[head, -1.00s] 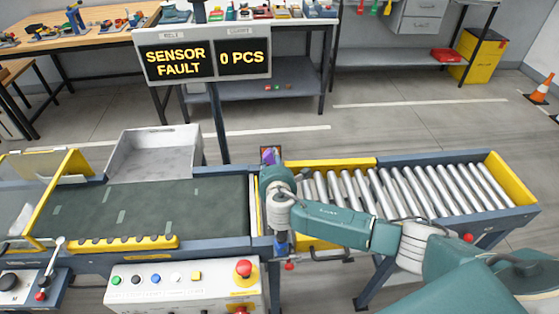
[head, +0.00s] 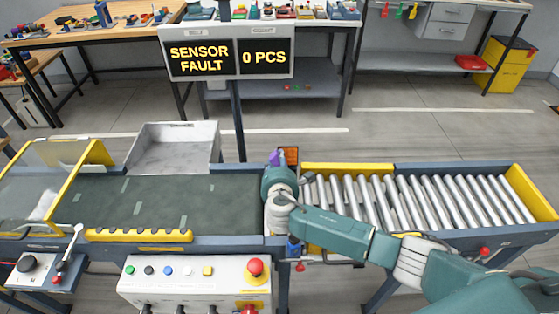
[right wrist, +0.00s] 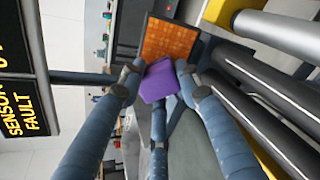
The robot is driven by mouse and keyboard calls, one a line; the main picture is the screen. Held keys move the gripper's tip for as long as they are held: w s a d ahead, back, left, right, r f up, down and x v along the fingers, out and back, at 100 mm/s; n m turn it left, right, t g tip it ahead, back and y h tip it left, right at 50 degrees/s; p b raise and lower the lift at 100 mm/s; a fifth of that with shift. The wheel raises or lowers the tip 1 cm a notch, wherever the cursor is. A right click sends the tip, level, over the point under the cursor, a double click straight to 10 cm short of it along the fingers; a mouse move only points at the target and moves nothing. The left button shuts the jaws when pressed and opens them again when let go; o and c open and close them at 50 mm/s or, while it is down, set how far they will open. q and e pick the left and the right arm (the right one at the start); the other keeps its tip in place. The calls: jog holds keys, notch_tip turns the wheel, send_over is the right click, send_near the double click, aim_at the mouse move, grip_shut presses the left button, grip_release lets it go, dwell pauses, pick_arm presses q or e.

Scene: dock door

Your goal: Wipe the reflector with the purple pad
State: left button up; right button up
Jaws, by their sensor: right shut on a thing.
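The purple pad (head: 275,158) is held upright at the tips of my right gripper (head: 277,164), beside the far end of the belt. The reflector (head: 289,154) is a small orange square in a dark frame, just right of the pad in the head view. In the right wrist view its orange gridded face (right wrist: 169,40) is beyond the pad, its lower edge partly covered. I cannot tell whether they touch. My left gripper is out of view.
The green belt (head: 150,203) lies left and the roller track (head: 430,198) right of my right gripper. A sign (head: 229,58) on a post reads "SENSOR FAULT, 0 PCS". A grey bin (head: 174,150) stands behind the belt. A control box (head: 195,283) is in front.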

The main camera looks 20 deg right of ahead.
jog(key=p+v, duration=0.3)
jog(key=v, duration=0.1)
jog(key=shift+r, duration=0.15)
jog(key=shift+s+a+r+p, duration=0.1)
jog(key=shift+s+p, duration=0.25)
jog(key=shift+s, duration=0.25)
jog(key=p+v, duration=0.2)
jog(key=v, duration=0.1)
